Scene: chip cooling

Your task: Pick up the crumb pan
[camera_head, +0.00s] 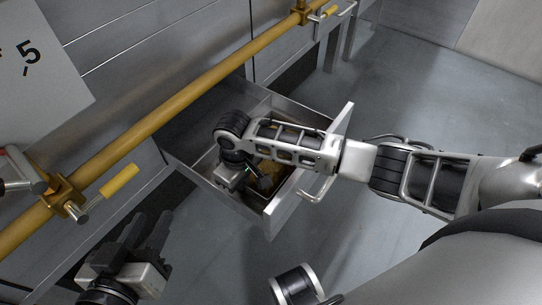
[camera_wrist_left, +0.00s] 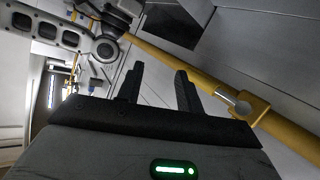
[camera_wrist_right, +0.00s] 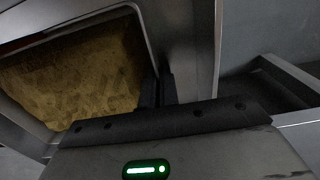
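The crumb pan (camera_wrist_right: 148,45) is a grey metal tray with brown crumbs (camera_wrist_right: 70,75) in it. It sits inside the pulled-out drawer (camera_head: 190,172); in the head view my right arm and gripper hide much of it. My right gripper (camera_head: 264,182) reaches down into the drawer. In the right wrist view its fingers (camera_wrist_right: 158,90) are close together, one on each side of the pan's rim, and look shut on it. My left gripper (camera_head: 148,232) is open and empty, outside the drawer; its spread fingers (camera_wrist_left: 160,90) show in the left wrist view.
The drawer's front panel has a metal handle (camera_head: 318,188). A yellow rail (camera_head: 165,118) runs along the grey cabinets, above the drawer and near my left gripper. A white panel marked 5 (camera_head: 45,75) is at upper left. The floor (camera_head: 420,100) right of the drawer is clear.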

